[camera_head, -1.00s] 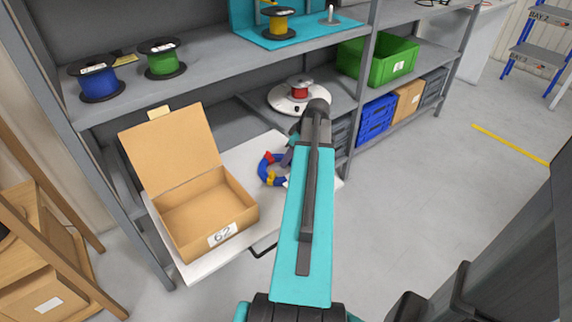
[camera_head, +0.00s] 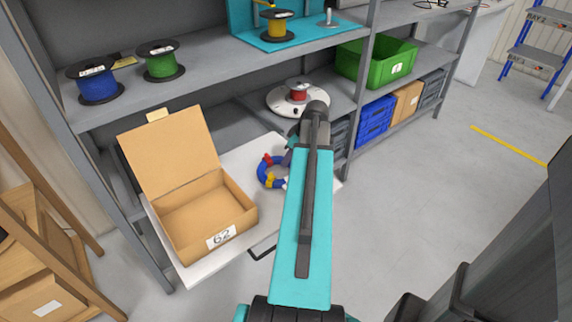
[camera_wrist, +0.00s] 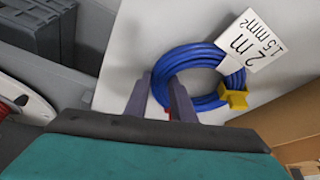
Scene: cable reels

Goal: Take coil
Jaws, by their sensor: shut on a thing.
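A blue cable coil (camera_wrist: 216,60) with yellow and red ties and a white tag reading "2 m 1.5 mm²" (camera_wrist: 250,40) shows in the wrist view. My gripper (camera_wrist: 160,90) has its two fingers at the coil's near left side and is shut on it. In the head view the coil (camera_head: 266,178) is over the white pull-out board (camera_head: 240,160), right of the cardboard box, partly hidden by my arm. My gripper's fingers are mostly hidden there. I cannot tell whether the coil touches the board.
An open, empty-looking cardboard box marked 62 (camera_head: 243,228) stands left of the coil. A white turntable with a red reel (camera_head: 298,92) is on the shelf behind. Blue (camera_head: 97,86) and green reels (camera_head: 160,64) stand on the upper shelf.

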